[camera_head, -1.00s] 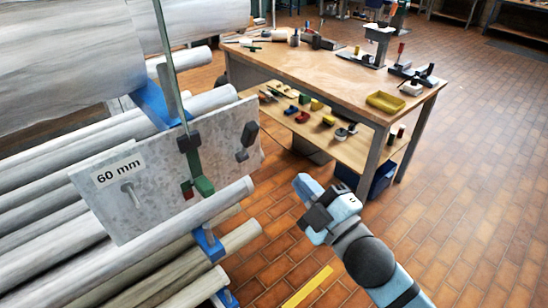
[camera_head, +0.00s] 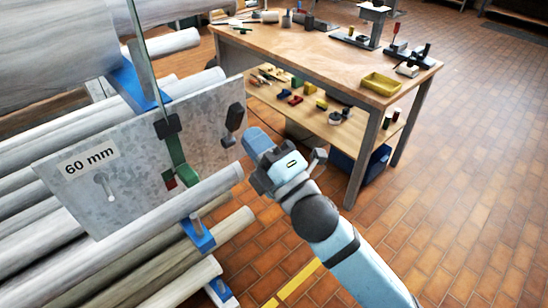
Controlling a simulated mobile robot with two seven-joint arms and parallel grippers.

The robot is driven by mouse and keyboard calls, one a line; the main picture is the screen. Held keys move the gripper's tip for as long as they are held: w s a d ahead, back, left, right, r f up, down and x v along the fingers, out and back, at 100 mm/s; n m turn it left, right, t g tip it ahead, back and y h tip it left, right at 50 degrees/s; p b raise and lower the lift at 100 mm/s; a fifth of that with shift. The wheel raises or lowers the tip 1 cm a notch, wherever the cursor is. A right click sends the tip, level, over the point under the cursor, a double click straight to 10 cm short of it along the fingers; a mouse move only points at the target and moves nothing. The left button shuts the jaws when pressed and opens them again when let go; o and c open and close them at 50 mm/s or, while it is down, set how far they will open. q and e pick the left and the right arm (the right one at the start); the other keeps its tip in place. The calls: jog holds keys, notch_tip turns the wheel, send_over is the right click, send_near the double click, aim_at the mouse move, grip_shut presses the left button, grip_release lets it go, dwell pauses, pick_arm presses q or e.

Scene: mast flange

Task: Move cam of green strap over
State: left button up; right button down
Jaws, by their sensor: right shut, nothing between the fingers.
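The green strap (camera_head: 145,55) runs down from the top of the picture in front of a grey plate (camera_head: 125,150) marked "60 mm". A dark block (camera_head: 166,127) sits on the strap. Below it are a green strip, a green block (camera_head: 187,176) and a small red piece (camera_head: 169,180). I cannot tell for sure which part is the cam. My right gripper (camera_head: 257,143) is shut and empty, just right of the plate's right edge and apart from the strap parts. My left gripper is not in view.
A dark handle-like part (camera_head: 233,119) stands at the plate's right edge, close to my right gripper. Long pale pipes (camera_head: 160,225) lie around the plate, with blue supports (camera_head: 197,234). A wooden workbench (camera_head: 300,55) stands behind. The tiled floor at right is clear.

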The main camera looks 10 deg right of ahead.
aim_at(240, 117)
jog(key=shift+x, duration=1.15)
jog(key=r+p, duration=0.1)
jog(key=p, duration=0.2)
jog(key=g+p, duration=0.1)
jog(key=p, duration=0.2)
jog(key=shift+w+a+r+h, duration=0.3)
jog(key=shift+w+r+h, duration=0.1)
jog(key=shift+p+x, duration=0.8)
jog(key=shift+x, duration=0.25)
jog(key=shift+w+a, duration=0.2)
jog(key=shift+w, duration=0.1)
jog(key=shift+s+d, duration=0.1)
